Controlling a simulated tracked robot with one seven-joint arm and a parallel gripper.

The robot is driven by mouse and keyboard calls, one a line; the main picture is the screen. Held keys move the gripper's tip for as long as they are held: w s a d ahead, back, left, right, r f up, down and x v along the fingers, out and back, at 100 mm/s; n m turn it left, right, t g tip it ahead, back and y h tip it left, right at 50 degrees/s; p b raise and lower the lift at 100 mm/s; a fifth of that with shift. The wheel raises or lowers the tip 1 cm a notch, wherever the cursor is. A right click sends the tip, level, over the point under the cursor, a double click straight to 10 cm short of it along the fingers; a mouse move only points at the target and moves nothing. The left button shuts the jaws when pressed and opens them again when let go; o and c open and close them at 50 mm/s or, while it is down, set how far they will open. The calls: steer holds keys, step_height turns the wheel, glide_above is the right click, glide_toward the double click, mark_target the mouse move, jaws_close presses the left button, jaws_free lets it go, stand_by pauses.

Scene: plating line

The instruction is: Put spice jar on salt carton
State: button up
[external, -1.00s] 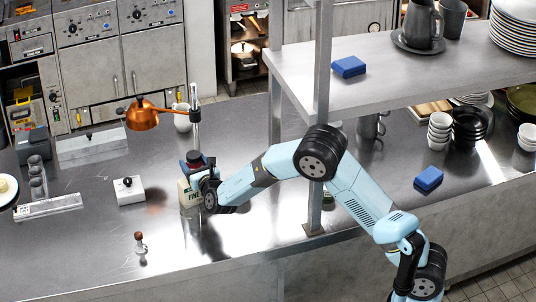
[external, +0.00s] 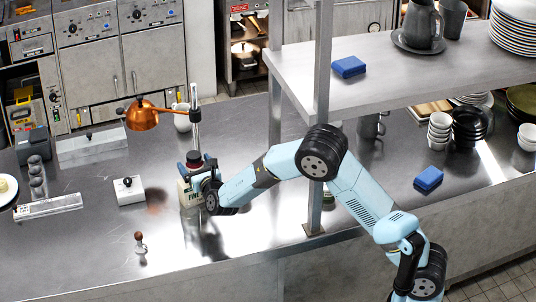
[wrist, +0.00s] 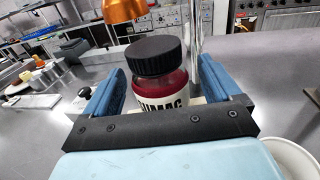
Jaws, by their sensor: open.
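The spice jar (wrist: 160,75) has a black lid, dark red contents and a white label, and stands upright between my gripper's blue fingers in the wrist view. In the external view the spice jar (external: 194,158) stands on top of the pale salt carton (external: 186,194), which is upright on the steel counter. My gripper (wrist: 160,88) is open around the jar, with a finger on each side. In the external view my gripper (external: 205,168) is at jar height and partly covers the carton and the jar's lower part.
A copper heat lamp (external: 142,116) and its upright metal post (external: 195,125) are close behind the jar. A white box with a black knob (external: 129,190) and a small brown-topped mill (external: 140,242) stand to the left. A shelf post (external: 318,190) rises at right.

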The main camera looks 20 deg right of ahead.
steer(key=s+d, duration=0.1)
steer(key=s, duration=1)
steer(key=shift+d, duration=0.4)
